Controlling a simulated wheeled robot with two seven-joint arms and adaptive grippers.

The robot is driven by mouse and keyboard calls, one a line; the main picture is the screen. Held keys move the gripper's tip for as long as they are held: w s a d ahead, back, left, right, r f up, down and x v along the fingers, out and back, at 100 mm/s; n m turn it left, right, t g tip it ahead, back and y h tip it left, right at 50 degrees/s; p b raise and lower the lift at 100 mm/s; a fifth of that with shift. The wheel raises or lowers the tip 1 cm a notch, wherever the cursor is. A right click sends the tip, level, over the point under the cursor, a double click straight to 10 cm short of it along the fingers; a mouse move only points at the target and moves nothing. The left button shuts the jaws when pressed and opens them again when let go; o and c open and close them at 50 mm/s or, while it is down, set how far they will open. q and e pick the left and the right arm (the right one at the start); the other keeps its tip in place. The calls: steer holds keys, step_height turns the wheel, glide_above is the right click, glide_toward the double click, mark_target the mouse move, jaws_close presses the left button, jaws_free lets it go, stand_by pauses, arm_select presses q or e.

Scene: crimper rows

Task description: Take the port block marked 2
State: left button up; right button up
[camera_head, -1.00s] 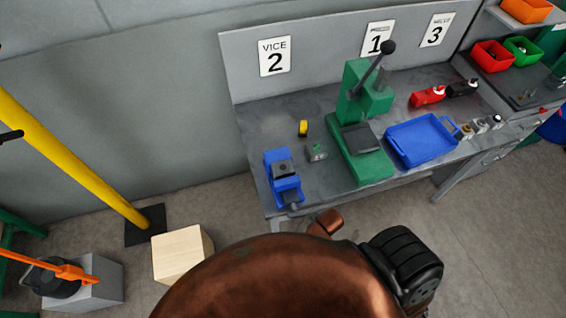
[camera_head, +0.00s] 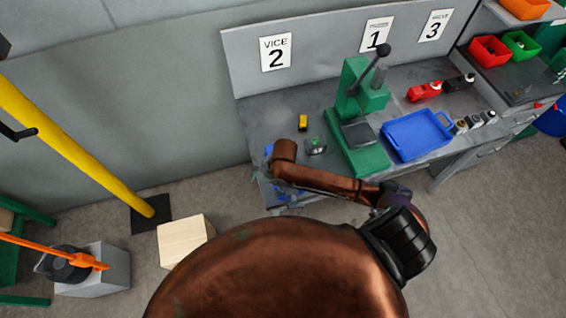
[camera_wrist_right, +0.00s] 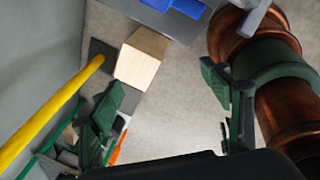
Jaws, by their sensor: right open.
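Three small blocks (camera_head: 475,121) stand in a row at the bench's right front, beside the blue tray (camera_head: 446,117). I cannot read any mark on them, so I cannot tell which is block 2. My right gripper (camera_wrist_right: 162,84) is open and empty in the right wrist view, its green-padded fingers wide apart above the floor. In the head view my right arm reaches left across the bench's front and mostly hides the blue vice; the vice also shows at the top of the wrist view (camera_wrist_right: 178,6). My left gripper is not in view.
A green press (camera_head: 358,130) with a raised lever stands mid-bench. A small grey block (camera_head: 316,146) and a yellow item (camera_head: 302,122) lie left of it. A wooden box (camera_head: 184,241) and yellow post (camera_head: 75,150) stand left.

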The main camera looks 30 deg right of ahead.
steer(key=w+d+r+n+g+h, duration=0.1)
steer(key=w+d+r+n, duration=0.3)
steer(key=d, duration=0.3)
steer(key=w+d+r+n+g+h, duration=0.1)
steer(key=w+d+r+n+h, duration=0.1)
steer(key=w+d+n, duration=0.3)
steer(key=shift+n, duration=0.5)
steer(key=f+b, duration=0.5)
steer(key=s+d+f+b, duration=0.1)
steer(key=f+b, duration=0.1)
steer(key=b, duration=0.1)
steer(key=shift+s+f, duration=0.1)
steer(key=shift+f, duration=1.2)
steer(key=c, duration=1.4)
steer(key=shift+r, duration=0.3)
step_height(320, 180, up, 8)
steer(key=p, duration=0.8)
steer(key=shift+f, duration=0.25)
